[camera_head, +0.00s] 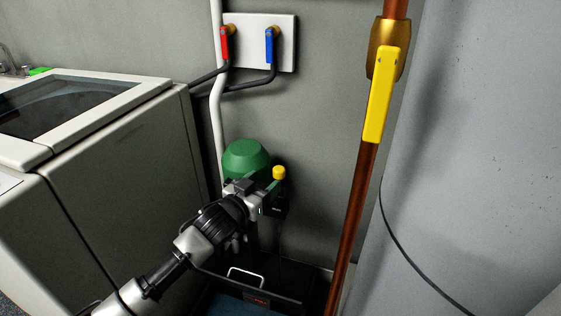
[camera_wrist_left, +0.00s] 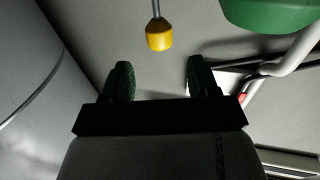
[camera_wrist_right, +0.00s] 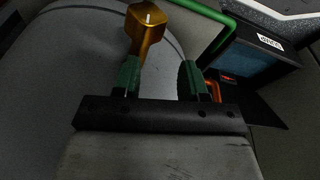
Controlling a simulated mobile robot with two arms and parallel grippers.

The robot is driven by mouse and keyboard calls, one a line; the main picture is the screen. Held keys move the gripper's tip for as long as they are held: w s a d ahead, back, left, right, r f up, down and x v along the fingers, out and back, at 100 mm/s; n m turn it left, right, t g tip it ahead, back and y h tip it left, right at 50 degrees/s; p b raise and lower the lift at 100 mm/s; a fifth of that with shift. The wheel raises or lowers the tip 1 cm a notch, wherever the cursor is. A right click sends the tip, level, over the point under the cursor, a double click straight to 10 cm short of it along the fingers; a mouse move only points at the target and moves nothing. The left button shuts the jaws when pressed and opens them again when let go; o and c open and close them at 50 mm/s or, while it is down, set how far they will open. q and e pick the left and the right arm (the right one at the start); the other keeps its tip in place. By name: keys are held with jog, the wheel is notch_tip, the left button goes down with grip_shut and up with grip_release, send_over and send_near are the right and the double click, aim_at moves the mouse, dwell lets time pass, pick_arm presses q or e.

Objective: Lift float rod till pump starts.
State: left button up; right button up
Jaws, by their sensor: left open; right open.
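The float rod's yellow knob (camera_head: 278,172) stands upright just beyond my left gripper (camera_head: 272,196) in the head view. In the left wrist view the yellow knob (camera_wrist_left: 159,36) hangs on a thin grey rod, ahead of the gap between the open fingers (camera_wrist_left: 160,80); it looks apart from them. The green pump top (camera_head: 246,160) is behind my left gripper and also shows in the left wrist view (camera_wrist_left: 268,12). The lower rod is mostly hidden in the head view. My right gripper (camera_wrist_right: 160,82) is open and empty in the right wrist view, with a brass piece (camera_wrist_right: 146,30) ahead of it.
A dark sump basin (camera_head: 283,288) lies below my left gripper. A copper pipe with a yellow lever (camera_head: 379,95) rises on the right, beside a large grey tank (camera_head: 470,150). A washing machine (camera_head: 125,160) stands left. Red and blue valves (camera_head: 270,45) sit on the wall.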

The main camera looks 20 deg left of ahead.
aim_at(282, 166)
pick_arm(q)
jog(key=b+x, duration=0.1)
jog(key=x, duration=0.8)
pick_arm(e)
jog(key=shift+t, duration=0.3)
notch_tip(282, 166, up, 6)
jog(key=shift+w+f, duration=0.15)
jog(key=shift+f, duration=0.1)
pick_arm(q)
jog(key=shift+c, duration=0.3)
grip_shut()
pick_arm(e)
jog(key=shift+r, duration=0.1)
